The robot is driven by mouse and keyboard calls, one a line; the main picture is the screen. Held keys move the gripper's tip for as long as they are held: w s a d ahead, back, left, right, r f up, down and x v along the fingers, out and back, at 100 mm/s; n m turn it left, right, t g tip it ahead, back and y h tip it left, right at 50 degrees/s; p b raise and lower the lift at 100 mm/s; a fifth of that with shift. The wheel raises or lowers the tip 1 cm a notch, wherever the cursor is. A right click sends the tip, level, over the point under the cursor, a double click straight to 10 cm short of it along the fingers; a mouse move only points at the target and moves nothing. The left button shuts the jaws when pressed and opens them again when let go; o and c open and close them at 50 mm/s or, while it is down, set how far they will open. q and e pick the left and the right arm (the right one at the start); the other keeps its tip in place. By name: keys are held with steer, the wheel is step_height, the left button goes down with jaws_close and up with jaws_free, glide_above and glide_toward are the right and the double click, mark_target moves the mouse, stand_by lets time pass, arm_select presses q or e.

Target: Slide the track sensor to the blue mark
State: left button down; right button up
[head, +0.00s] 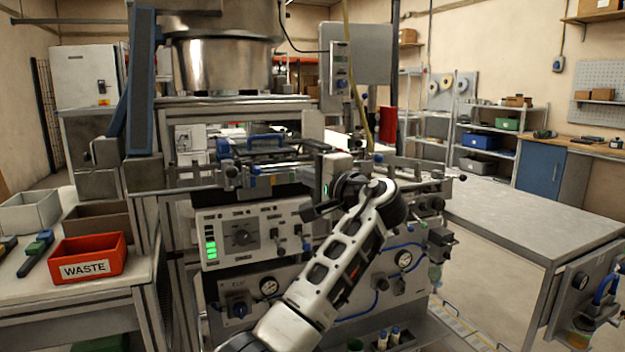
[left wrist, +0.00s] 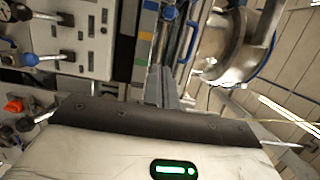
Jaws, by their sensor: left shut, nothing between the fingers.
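My left gripper (head: 318,210) is at the machine's front, above the right end of the grey control panel. It is shut and looks empty. The strip also shows in the left wrist view (left wrist: 145,37). A large white body with a green light (left wrist: 175,169) fills that view's bottom; I cannot tell what it belongs to. My right gripper is out of view.
The control panel (head: 240,238) with knobs and levers is below the rail. A steel bowl (head: 225,65) is above. A red WASTE bin (head: 88,259) stands on the left bench. A bare grey table (head: 530,220) extends to the right.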

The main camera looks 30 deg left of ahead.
mark_target(256, 168)
arm_select(q)
steer(key=shift+s+a+p, duration=0.2)
steer(key=shift+a+p, duration=0.1)
steer(key=shift+a, duration=1.5)
steer(key=shift+s+a+p, duration=0.2)
steer(key=shift+a+p, duration=0.1)
steer(key=shift+a, duration=1.45)
